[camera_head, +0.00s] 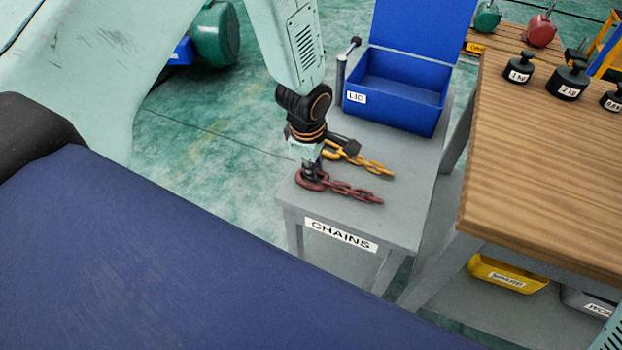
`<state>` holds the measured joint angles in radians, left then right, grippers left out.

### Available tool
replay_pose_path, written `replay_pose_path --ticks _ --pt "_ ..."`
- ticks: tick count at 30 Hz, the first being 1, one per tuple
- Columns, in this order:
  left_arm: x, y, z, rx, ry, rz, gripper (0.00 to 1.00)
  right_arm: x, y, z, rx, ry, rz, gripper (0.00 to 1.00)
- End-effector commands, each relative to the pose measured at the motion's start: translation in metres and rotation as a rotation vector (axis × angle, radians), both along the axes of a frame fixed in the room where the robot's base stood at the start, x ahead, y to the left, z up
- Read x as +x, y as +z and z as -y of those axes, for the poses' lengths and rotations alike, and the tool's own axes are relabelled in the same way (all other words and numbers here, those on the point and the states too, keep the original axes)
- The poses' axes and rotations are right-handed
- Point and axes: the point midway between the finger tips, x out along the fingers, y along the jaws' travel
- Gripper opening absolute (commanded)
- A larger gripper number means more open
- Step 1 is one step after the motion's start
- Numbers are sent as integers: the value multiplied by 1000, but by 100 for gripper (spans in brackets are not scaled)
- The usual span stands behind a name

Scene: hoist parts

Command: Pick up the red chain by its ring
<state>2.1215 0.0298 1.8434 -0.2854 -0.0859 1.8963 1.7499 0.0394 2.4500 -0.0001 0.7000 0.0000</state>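The red chain (352,190) lies on the small grey table marked CHAINS (398,228), stretched to the right from its ring (304,183). My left gripper (312,176) points down right at the ring, at the chain's left end. Its fingers partly hide the ring, and I cannot tell whether they are closed on it. A yellow chain (370,165) lies just behind the red one, its left end partly behind my gripper. My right gripper is not in view.
A blue open box (398,104) with a raised lid stands at the back of the grey table. A wooden table (545,160) with several black weights is on the right. A yellow bin (507,274) sits below it. The grey tabletop's right front is clear.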

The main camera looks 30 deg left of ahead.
Motion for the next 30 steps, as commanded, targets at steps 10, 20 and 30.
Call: replay_pose_path --ticks 10,20,30 --pt "2 -4 -1 0 0 2 17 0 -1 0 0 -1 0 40" --pt "1 -4 -1 0 0 1 0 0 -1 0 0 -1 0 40" --pt "1 -4 -1 0 -1 1 0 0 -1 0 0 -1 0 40"
